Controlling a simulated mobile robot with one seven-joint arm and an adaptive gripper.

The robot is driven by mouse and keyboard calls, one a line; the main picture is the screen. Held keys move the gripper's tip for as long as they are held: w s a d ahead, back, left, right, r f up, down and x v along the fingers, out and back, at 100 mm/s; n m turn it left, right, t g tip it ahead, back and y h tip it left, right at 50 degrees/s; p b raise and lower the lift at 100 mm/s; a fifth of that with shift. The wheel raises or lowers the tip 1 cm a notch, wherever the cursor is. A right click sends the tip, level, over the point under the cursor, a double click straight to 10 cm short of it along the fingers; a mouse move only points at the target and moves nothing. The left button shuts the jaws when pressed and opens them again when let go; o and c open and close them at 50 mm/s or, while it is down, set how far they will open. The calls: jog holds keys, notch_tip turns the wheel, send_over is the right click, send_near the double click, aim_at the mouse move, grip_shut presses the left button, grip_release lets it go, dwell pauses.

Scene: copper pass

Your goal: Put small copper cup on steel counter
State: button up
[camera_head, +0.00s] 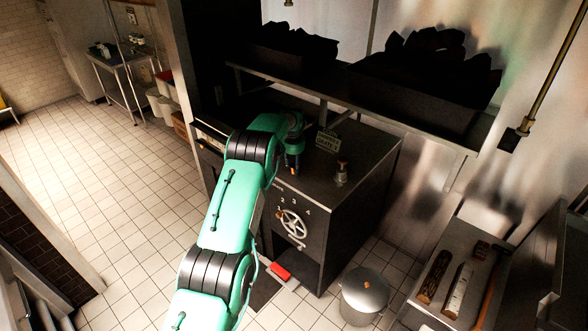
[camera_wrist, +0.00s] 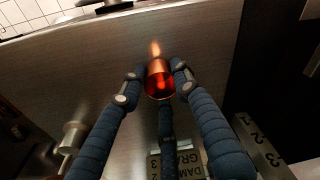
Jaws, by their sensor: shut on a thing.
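The small copper cup (camera_wrist: 159,84) shows in the wrist view, glowing orange-red inside. My gripper (camera_wrist: 158,72) is shut on it, with blue-padded fingers on both sides and a third finger below in the picture. In the head view my gripper (camera_head: 293,162) is at the left part of the dark metal cabinet's top (camera_head: 310,172); the cup cannot be made out clearly there. I cannot tell whether the cup touches a surface. A steel-topped bench (camera_head: 440,312) stands at the lower right in the head view; I cannot tell whether it is the steel counter.
A small sign (camera_head: 328,141) and a knobbed fitting (camera_head: 342,172) stand on the cabinet top. A handwheel (camera_head: 291,224) is on its front. A lidded metal bin (camera_head: 364,292) stands on the floor beside it. A shelf with dark bins (camera_head: 420,95) hangs above. Tiled floor is clear at left.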

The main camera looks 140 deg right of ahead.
notch_tip(320, 180, up, 3)
jog(key=shift+s+r, duration=0.1)
jog(key=shift+r, duration=0.1)
jog(key=shift+w+a+f, duration=0.1)
jog(key=shift+w+a, duration=0.2)
jog(key=shift+w, duration=0.3)
jog(key=w+a+r, duration=0.1)
jog(key=w+a, duration=0.6)
jog(key=w, duration=0.5)
jog(key=shift+w+a+r, duration=0.15)
jog(key=shift+w+a, duration=0.1)
jog(key=shift+w, duration=0.1)
jog(key=shift+d, duration=0.1)
dwell(0.5)
